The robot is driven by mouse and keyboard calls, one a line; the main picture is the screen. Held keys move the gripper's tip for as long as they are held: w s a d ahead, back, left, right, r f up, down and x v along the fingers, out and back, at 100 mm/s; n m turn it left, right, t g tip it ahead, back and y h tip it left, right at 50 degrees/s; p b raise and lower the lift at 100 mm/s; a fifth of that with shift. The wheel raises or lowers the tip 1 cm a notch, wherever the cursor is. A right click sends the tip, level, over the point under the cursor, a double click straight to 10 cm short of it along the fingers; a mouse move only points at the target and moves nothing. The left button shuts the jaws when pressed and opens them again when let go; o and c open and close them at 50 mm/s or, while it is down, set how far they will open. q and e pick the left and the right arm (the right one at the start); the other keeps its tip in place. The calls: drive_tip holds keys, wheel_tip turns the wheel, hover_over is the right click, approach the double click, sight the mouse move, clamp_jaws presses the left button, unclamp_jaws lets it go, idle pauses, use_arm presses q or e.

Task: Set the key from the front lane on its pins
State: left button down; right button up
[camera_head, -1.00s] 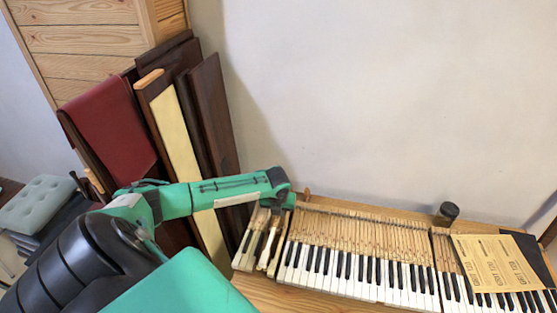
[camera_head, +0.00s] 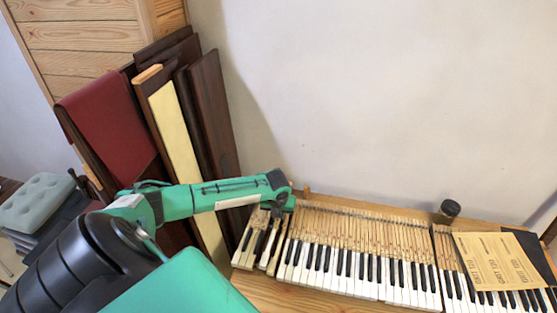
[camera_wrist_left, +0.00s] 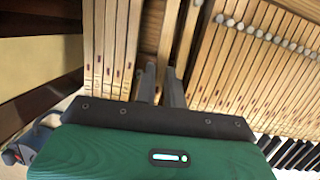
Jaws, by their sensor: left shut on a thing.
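My left gripper (camera_wrist_left: 162,88) is shut on a wooden piano key (camera_wrist_left: 167,42), whose bare stick runs up between the two dark fingers in the left wrist view. In the head view this gripper is at the left end of the keyboard, its fingers largely hidden by the arm. Several loose keys (camera_wrist_left: 112,45) lie side by side just left of the fingers. They also show in the head view (camera_head: 247,240), left of the keyboard. The keyboard's bare key sticks and pins (camera_wrist_left: 258,35) are at the right. The held key's front end and its pins are hidden. My right gripper is not in view.
The keyboard (camera_head: 360,265) fills the right of the wooden bench (camera_head: 275,290). Dark boards (camera_head: 212,110) lean on the wall behind my left arm.

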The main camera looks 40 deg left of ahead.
use_arm(q)
drive_tip(key=shift+p, duration=0.75)
idle(1.2)
drive_tip(key=shift+f+b, duration=0.4)
drive_tip(key=shift+f, duration=0.35)
idle(0.6)
drive_tip(key=c, duration=1.8)
unclamp_jaws()
drive_tip(key=shift+r, duration=0.1)
drive_tip(key=shift+w+p+v, duration=0.2)
drive_tip(key=shift+p+v, duration=0.85)
drive_tip(key=shift+a, duration=0.2)
drive_tip(key=o, duration=0.5)
